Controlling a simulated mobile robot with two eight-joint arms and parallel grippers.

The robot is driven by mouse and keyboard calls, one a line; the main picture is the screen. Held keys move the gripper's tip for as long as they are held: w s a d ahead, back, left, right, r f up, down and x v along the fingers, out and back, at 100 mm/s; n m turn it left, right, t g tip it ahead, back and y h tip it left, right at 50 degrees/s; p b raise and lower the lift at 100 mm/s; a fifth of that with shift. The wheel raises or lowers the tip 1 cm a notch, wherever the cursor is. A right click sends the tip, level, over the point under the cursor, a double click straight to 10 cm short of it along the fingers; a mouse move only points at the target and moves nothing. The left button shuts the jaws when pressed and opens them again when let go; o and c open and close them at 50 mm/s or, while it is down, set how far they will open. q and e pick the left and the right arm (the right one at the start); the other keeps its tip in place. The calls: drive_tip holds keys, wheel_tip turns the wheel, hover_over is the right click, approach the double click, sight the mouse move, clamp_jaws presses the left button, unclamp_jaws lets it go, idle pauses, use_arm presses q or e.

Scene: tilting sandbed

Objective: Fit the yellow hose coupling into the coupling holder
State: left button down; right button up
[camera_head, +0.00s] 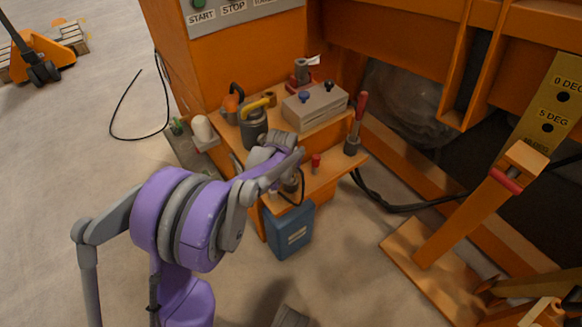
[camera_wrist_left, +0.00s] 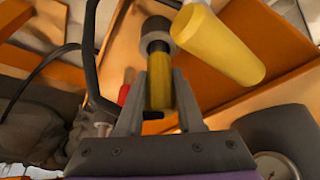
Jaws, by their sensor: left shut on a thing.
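My left gripper (camera_head: 291,181) reaches over the front of the orange bench's lower shelf. In the wrist view its fingers (camera_wrist_left: 158,76) are shut on the yellow hose coupling (camera_wrist_left: 160,92), which has a dark grey collar at its far end. A black hose loops beside the fingers. In the head view the coupling is mostly hidden by my wrist. I cannot tell for certain which fitting is the coupling holder.
A grey canister (camera_head: 254,127) with a yellow handle stands close left of my gripper. A grey box (camera_head: 315,105), a red-handled tool (camera_head: 357,122) and a small red piece (camera_head: 316,161) are on the bench. A blue container (camera_head: 289,232) is below. Open floor lies left.

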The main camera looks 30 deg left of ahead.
use_arm(q)
drive_tip(key=shift+f+b, duration=0.65)
drive_tip(key=shift+f, duration=0.2)
drive_tip(key=shift+c, duration=2.2)
unclamp_jaws()
drive_tip(key=shift+r, duration=0.1)
drive_tip(key=p+v, duration=0.3)
drive_tip(key=v, duration=0.7)
drive_tip(key=shift+s+r+p, duration=0.2)
drive_tip(key=shift+r+p, duration=0.1)
drive_tip(key=shift+r, duration=0.05)
drive_tip(key=shift+d, duration=0.2)
